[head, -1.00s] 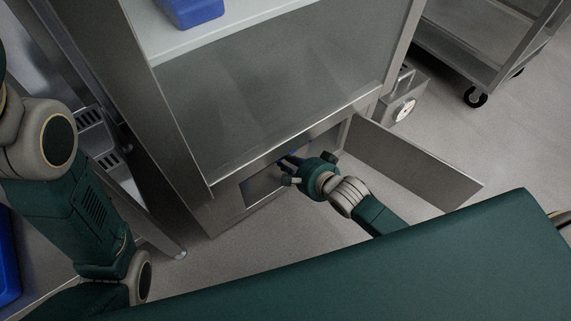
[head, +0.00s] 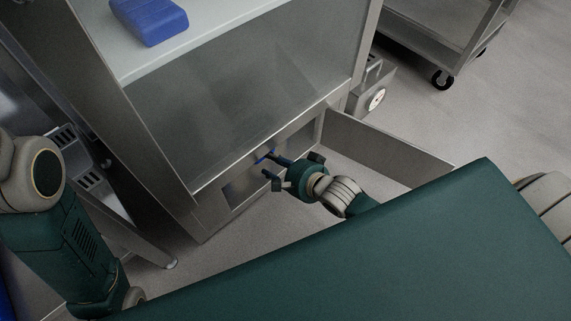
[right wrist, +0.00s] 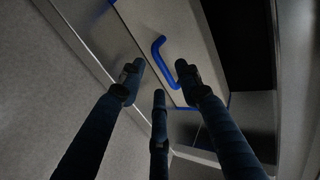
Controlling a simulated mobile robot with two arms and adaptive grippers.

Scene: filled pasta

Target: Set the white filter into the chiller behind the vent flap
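The chiller (head: 336,98) is a tall steel cabinet in the head view. Its vent flap (head: 385,148) stands swung open to the right of a low opening (head: 238,188). A blue handle (head: 265,156) shows at the opening; the right wrist view shows it (right wrist: 160,50) on a pale panel (right wrist: 148,18), possibly the white filter. Blue edging shows near this panel. My right gripper (head: 272,168) is in front of the opening. Its three fingers (right wrist: 158,85) are spread and empty, with the handle just beyond the tips, apparently not gripped. My left gripper is out of view.
A blue box (head: 150,20) lies on the chiller's upper shelf. A unit with a round dial (head: 377,99) stands beside the chiller behind the flap. A wheeled steel cart (head: 445,35) is at upper right. Open floor (head: 480,110) lies to the right.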

